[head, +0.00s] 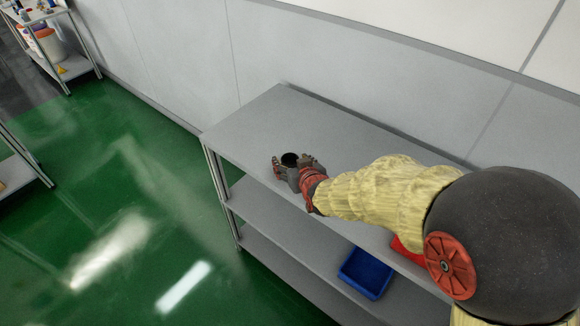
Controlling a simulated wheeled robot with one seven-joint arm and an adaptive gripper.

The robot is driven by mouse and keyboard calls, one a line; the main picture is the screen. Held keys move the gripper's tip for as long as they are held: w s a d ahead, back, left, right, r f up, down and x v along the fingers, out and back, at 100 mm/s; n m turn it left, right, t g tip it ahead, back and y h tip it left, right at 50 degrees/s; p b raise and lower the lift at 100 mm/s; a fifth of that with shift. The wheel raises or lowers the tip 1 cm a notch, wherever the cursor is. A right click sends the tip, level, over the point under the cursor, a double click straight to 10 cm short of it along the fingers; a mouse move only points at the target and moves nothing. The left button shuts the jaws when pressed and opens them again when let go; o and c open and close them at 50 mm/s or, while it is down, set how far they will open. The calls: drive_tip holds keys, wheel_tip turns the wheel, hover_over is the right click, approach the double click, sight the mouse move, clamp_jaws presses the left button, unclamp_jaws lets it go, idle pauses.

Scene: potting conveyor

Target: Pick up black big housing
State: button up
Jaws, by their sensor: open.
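The black big housing (289,158) is a small dark, round, open-topped piece on the top shelf of the grey rack (270,112), near its left end. My gripper (291,164) is at the housing, with one dark finger to its left and one to its right. The jaws are open. The gripper hides the lower part of the housing, and I cannot tell whether the fingers touch it.
A blue bin (366,272) and a partly hidden red bin (405,246) sit on a lower shelf. A pale wall (300,50) runs behind the rack. The top shelf is clear around the gripper. Green floor (110,200) lies open to the left.

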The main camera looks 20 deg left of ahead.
drive_tip(key=shift+w+a, duration=0.1)
drive_tip(key=shift+w, duration=0.05)
drive_tip(key=shift+c, duration=0.9)
drive_tip(key=c, duration=0.8)
drive_tip(key=shift+c, duration=0.4)
